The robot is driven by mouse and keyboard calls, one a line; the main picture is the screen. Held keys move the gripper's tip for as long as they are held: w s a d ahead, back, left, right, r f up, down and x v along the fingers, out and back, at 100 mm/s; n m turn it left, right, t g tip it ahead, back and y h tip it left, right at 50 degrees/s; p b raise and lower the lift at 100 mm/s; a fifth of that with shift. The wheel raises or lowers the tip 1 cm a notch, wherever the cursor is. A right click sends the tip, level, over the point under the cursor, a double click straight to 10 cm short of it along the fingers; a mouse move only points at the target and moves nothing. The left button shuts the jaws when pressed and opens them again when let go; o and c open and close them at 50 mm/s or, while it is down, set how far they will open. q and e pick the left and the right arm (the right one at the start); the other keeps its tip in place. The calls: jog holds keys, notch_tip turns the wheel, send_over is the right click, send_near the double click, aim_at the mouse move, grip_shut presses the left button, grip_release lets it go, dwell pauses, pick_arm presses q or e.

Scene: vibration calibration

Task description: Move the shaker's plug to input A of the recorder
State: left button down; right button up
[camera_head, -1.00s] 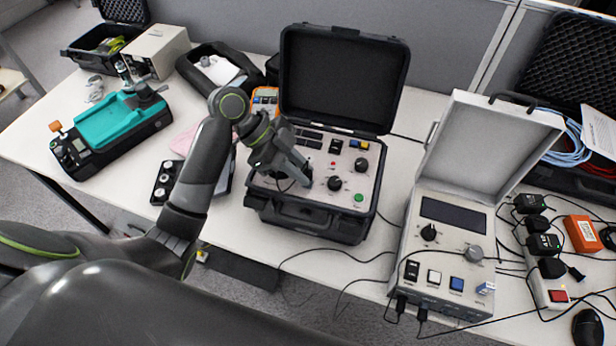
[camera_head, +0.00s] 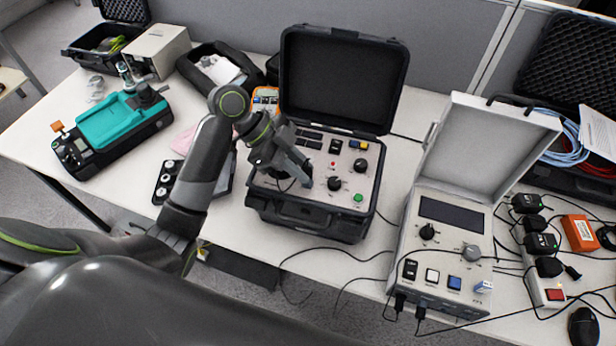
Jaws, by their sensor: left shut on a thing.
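An open black case (camera_head: 300,212) with a light grey panel of knobs and buttons stands mid-table. A pale grey case (camera_head: 462,262) with a dark screen stands to the right and looks like the recorder. Two black plugs, a left one (camera_head: 399,302) and a right one (camera_head: 420,313), sit at its front edge with cables; socket labels are unreadable. My right gripper is out of view.
A teal-topped device (camera_head: 118,118) stands at the left. A power strip (camera_head: 545,290) with several black adapters and an orange box (camera_head: 580,234) lie at the right. Loose cables (camera_head: 340,262) cross the table between the two cases.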

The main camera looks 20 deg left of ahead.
pick_arm(q)
jog(key=shift+r, duration=0.15)
jog(key=shift+r+p, duration=1.65)
jog(key=shift+r, duration=0.05)
